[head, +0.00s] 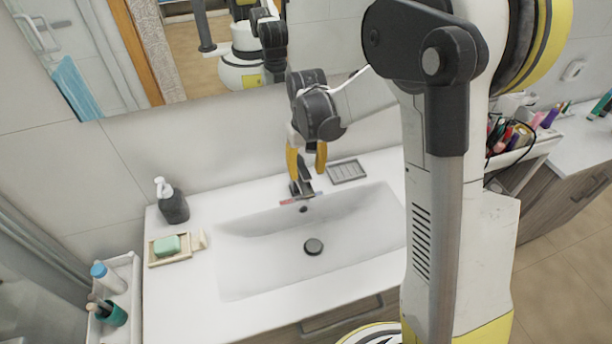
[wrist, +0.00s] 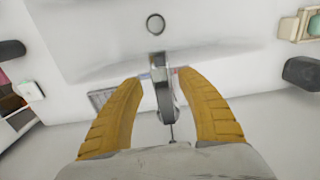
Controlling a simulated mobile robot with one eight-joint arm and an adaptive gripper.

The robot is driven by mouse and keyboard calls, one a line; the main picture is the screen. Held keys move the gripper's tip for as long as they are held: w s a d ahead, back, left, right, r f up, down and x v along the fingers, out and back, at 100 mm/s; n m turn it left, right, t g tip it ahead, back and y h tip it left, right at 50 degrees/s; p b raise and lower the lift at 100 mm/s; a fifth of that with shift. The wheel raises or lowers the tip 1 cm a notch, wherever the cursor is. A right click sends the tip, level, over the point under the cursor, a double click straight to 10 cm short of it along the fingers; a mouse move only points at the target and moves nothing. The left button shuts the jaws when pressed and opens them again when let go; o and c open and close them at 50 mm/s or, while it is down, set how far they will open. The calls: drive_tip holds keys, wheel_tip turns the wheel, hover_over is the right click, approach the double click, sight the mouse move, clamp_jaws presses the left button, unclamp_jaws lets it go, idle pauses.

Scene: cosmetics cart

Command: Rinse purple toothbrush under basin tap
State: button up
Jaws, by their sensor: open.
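The basin tap (head: 302,185) stands at the back edge of the white basin (head: 262,250); it also shows in the wrist view (wrist: 164,98). My gripper (head: 307,172) is open, its yellow fingers on either side of the tap.
A grey soap dish (head: 347,171) lies right of the tap. A dark soap dispenser (head: 173,204) and green soap (head: 167,245) on a tray are at the left. A cart of cosmetics (head: 520,150) stands at the right. The drain (head: 313,247) is clear. A mirror hangs behind.

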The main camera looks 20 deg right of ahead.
drive_tip(key=shift+f, duration=1.05)
clamp_jaws()
drive_tip(key=shift+w+r+g+b, duration=0.2)
drive_tip(key=shift+r+g+b, duration=0.1)
drive_tip(key=shift+r+g, duration=0.6)
unclamp_jaws()
drive_tip(key=shift+f, duration=0.1)
